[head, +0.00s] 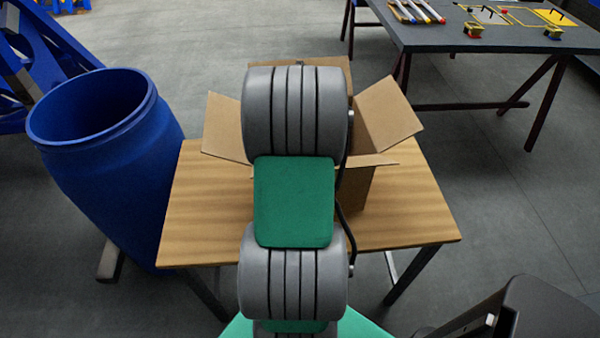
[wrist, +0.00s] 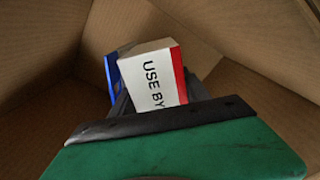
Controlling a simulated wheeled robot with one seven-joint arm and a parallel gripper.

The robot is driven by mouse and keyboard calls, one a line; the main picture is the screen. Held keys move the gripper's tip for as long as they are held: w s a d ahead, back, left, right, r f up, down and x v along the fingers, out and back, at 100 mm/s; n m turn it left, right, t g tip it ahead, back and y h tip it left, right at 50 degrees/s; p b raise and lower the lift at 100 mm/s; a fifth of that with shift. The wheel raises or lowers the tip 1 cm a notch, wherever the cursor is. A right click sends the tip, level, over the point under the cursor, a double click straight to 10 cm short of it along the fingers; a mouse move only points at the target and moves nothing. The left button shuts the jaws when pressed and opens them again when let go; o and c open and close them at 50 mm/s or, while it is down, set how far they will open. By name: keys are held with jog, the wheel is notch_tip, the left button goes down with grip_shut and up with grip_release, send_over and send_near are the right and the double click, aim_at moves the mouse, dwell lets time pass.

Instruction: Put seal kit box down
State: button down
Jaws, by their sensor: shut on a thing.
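The seal kit box (wrist: 150,76) is a small white carton with a red edge, a blue side and the words "USE BY" on the face toward the camera. My gripper (wrist: 158,97) is shut on it, with dark fingers showing at its sides in the wrist view. Brown cardboard walls (wrist: 255,40) surround both, so the gripper is inside the open carton (head: 388,112). In the head view my arm hides the gripper and the seal kit box. Whether the seal kit box touches the carton's floor cannot be told.
The carton stands with flaps spread on a wooden table (head: 415,215). A blue barrel (head: 110,150) stands close at the left. A dark table (head: 470,40) with pens and small yellow items is at the back right. A dark chair (head: 540,310) is at the lower right.

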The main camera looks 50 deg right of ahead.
notch_tip(320, 180, down, 4)
jog(key=shift+r, duration=0.15)
jog(key=shift+f+b, duration=0.3)
jog(key=shift+f, duration=0.35)
jog(key=c, duration=0.8)
grip_release()
jog(key=shift+a, duration=0.1)
notch_tip(320, 180, up, 13)
jog(key=shift+r, duration=0.2)
